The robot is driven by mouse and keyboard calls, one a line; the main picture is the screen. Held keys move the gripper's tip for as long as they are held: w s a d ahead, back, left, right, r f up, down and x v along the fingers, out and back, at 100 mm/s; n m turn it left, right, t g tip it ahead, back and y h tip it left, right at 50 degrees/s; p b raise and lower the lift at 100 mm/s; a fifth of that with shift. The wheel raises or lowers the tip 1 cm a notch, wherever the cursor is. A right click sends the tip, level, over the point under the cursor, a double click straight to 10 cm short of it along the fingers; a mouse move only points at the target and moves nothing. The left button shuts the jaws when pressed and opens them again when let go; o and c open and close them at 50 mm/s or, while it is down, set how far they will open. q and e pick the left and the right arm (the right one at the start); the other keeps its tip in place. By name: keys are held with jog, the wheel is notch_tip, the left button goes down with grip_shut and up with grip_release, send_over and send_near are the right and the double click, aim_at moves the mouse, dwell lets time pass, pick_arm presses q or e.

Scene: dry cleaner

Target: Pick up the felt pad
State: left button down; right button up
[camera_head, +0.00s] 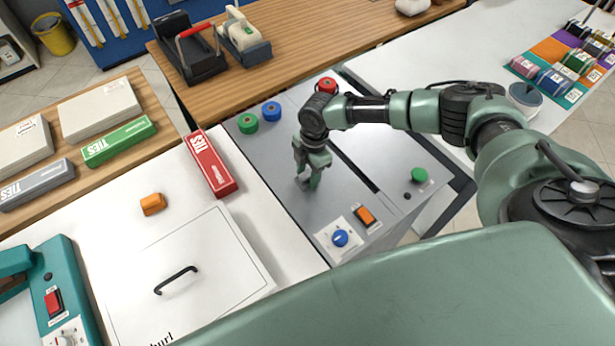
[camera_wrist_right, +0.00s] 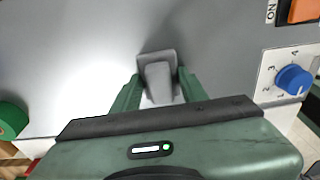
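My right gripper (camera_head: 308,180) points down at the grey top of the machine, left of its dark slot. In the right wrist view its two green fingers (camera_wrist_right: 160,88) stand apart, on either side of a small grey block-like piece (camera_wrist_right: 158,68) with a paler grey face. This piece looks like the felt pad. Narrow gaps seem to show between its paler part and the fingers, so I see no clear grip. In the head view the pad is mostly hidden at the fingertips. My left gripper is not in view.
The grey machine (camera_head: 262,160) carries a blue knob (camera_head: 340,238), an orange switch (camera_head: 365,216) and a green button (camera_head: 418,175). Green (camera_head: 248,123), blue (camera_head: 271,111) and red (camera_head: 326,86) round pieces stand along its far edge. A red TIES box (camera_head: 210,163) lies to the left.

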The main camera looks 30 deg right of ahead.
aim_at(307, 174)
jog(key=shift+c, duration=1)
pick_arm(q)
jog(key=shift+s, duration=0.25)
